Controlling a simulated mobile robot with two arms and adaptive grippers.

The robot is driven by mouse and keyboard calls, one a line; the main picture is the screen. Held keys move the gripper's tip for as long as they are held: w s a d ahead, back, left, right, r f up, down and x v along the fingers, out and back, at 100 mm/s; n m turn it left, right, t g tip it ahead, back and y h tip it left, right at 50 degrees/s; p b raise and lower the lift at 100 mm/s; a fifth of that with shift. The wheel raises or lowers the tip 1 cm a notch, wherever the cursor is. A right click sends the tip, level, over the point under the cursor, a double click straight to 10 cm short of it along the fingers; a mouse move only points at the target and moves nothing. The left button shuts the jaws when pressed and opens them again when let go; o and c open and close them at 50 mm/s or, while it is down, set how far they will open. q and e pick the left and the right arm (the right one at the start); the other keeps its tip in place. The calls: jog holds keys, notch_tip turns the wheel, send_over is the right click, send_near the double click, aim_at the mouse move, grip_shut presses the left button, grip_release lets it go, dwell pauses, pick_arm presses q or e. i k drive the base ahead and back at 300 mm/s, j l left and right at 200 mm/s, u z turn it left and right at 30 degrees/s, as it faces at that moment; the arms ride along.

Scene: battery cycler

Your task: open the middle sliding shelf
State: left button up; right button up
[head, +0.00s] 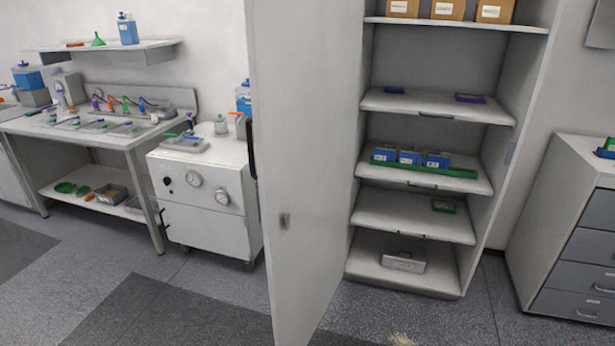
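A tall light-grey cabinet (483,220) stands right of centre, with its door (305,150) swung open on the left. Inside are three sliding-type shelves with dark front handles. The middle shelf (395,176) carries a green tray (458,173) with three blue boxes (410,157) on it. The upper shelf (430,104) holds a small blue item and a purple item. The lower shelf (400,214) holds a small green item. All three appear to sit inside the cabinet; slight extension cannot be told. Neither of my grippers is in view.
Brown boxes (447,9) stand on the top shelf, and a grey case (403,262) lies on the cabinet floor. A drawer unit (580,240) stands at the right. A wheeled white machine (210,215) and a workbench (75,132) are left of the door.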

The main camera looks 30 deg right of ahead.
aim_at(465, 173)
jog(key=i+z, duration=0.1)
jog(key=z, duration=0.3)
jog(key=j+z, duration=0.1)
jog(key=z, duration=0.3)
jog(key=i+j+z, duration=0.15)
jog(key=z, duration=0.25)
jog(key=j+z, duration=0.1)
jog(key=z, duration=0.3)
jog(key=i+j+z, duration=0.25)
jog(key=j+z, duration=0.15)
jog(key=j, duration=1.1)
jog(key=i+j+z, duration=0.1)
jog(key=j+z, duration=0.35)
jog(key=j, duration=1.05)
jog(key=i, duration=0.1)
jog(key=i+l, duration=0.1)
jog(key=l, duration=0.2)
jog(key=i+l, duration=0.1)
jog(key=l, duration=0.2)
